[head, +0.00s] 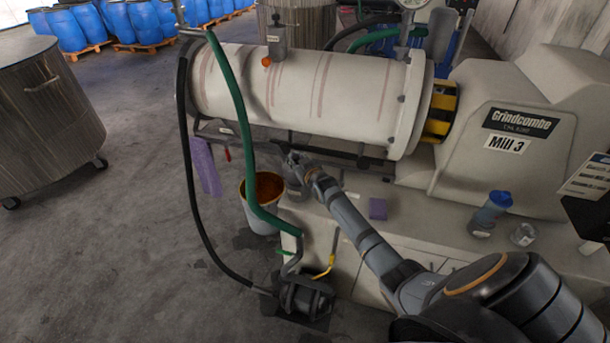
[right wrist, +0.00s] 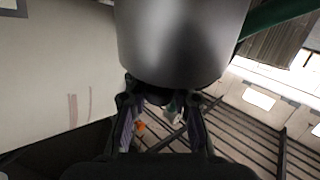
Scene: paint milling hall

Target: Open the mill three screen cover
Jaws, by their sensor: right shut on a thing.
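Mill three is the pale machine with the "Mill 3" label (head: 507,143). Its screen cover (head: 320,90) is the long, cream, pink-streaked cylinder casing, which looks closed. My right gripper (head: 293,160) reaches in from the lower right to just under the cover's lower front edge. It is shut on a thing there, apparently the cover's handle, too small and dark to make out. In the right wrist view the two fingers (right wrist: 162,115) stand below a grey cylindrical body, and the streaked casing (right wrist: 60,75) fills the left. My left gripper is not in view.
A green hose (head: 235,95) and a black hose (head: 186,150) hang left of the gripper. A bucket of brown liquid (head: 268,188) stands below it, near a pump (head: 305,298). A blue-capped bottle (head: 490,208) stands on the base ledge.

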